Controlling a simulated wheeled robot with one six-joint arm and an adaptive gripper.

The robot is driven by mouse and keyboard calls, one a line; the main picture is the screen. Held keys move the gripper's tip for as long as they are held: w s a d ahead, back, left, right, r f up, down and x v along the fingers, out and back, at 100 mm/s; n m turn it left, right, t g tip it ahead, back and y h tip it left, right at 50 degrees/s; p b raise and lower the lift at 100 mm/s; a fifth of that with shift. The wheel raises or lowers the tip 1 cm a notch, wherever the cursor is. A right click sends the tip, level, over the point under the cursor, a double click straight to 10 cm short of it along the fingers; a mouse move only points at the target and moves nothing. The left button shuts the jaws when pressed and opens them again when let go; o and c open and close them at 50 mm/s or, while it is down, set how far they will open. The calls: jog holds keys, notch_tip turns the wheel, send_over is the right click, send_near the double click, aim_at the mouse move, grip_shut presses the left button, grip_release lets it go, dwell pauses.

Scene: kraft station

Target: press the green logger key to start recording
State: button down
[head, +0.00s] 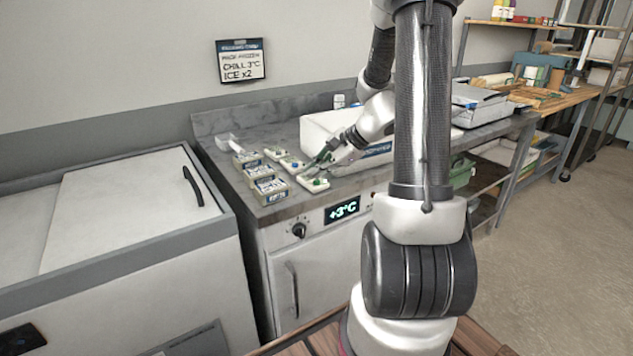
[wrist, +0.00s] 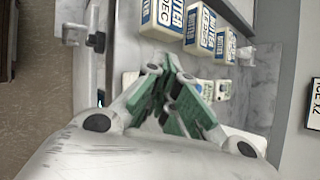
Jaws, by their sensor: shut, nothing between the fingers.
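A small white logger (head: 308,186) with a green key (head: 318,182) lies near the front edge of the grey counter. Two similar white loggers, one at the back (head: 273,152) and one in the middle (head: 290,164), lie in a row behind it to the left. My gripper (head: 311,168) is shut and empty, with its fingertips close above the front logger. Whether they touch it I cannot tell. In the wrist view the green-padded fingers (wrist: 172,62) meet at their tips. They hide most of the logger under them; white logger parts (wrist: 222,90) show beside them.
Labelled boxes (head: 270,189) stand left of the loggers, also seen in the wrist view (wrist: 163,18). A white scoop (head: 230,143) lies behind them. A large white bin (head: 318,128) stands close behind my gripper. A chiller with a +3°C display (head: 342,209) is under the counter.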

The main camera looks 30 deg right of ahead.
aim_at(316, 186)
jog(key=shift+r, duration=0.3)
jog(key=shift+r, duration=2.5)
